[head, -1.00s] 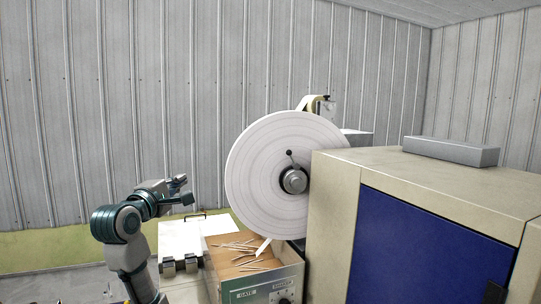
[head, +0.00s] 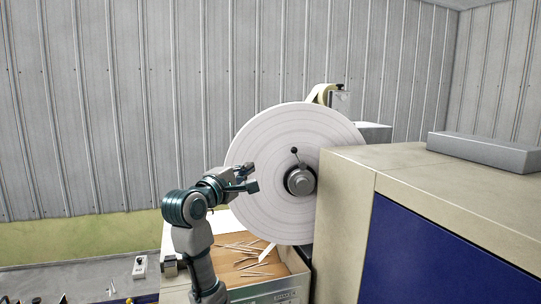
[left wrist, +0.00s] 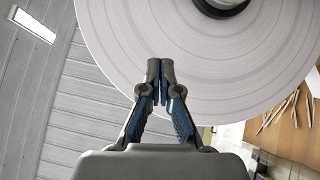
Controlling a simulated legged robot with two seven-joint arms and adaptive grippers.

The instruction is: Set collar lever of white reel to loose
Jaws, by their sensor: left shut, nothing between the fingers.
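The white reel (head: 270,135) stands upright as a large disc at the centre of the head view. It also fills the top of the left wrist view (left wrist: 130,40). Its grey hub collar (head: 301,182) is at the reel's middle. The collar lever (head: 295,152), a thin rod with a dark knob, points up and slightly left from the collar. My left gripper (head: 253,178) is in front of the reel's left part, left of the collar and below the knob's height. In the left wrist view its fingertips (left wrist: 160,68) are together and empty. The lever is outside that view.
A beige machine cabinet with a blue panel (head: 425,250) stands close on the right, with a grey block (head: 484,150) on top. A wooden tray (head: 250,262) with loose sticks lies below the reel. Free space is left of the reel, before the corrugated wall.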

